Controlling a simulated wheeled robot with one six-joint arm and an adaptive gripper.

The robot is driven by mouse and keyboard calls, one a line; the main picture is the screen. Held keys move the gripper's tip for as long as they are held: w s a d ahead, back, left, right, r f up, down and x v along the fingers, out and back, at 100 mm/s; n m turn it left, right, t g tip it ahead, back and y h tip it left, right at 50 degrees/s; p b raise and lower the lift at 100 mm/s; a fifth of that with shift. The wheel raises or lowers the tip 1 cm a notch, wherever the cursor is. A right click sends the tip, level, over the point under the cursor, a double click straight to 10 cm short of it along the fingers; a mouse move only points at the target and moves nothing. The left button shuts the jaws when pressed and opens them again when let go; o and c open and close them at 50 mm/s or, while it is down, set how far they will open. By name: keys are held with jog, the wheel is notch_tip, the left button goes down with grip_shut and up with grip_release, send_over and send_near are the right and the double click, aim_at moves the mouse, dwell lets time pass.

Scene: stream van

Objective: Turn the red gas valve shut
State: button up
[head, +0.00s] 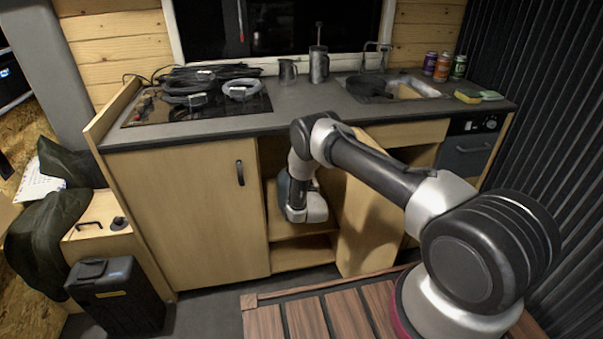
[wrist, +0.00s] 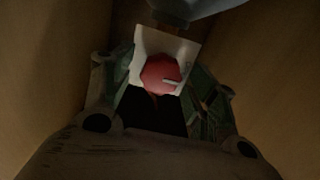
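In the head view my arm reaches into the open cupboard under the counter. The fingertips and the valve are hidden there.
The open cupboard door (head: 368,220) stands close to the right of my arm. Wooden cupboard walls (wrist: 275,60) flank the gripper. A shelf (head: 300,252) lies below. The left door (head: 190,215) is shut. The counter (head: 310,108) with cables, cups and cans is above.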

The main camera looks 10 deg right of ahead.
jog(key=c, duration=1)
jog(key=shift+m, duration=0.4)
jog(key=m, duration=1.7)
jog(key=shift+d+f, duration=0.2)
jog(key=shift+f, duration=0.05)
jog(key=shift+o, duration=0.2)
jog(key=shift+c, duration=0.2)
jog(key=o, duration=1)
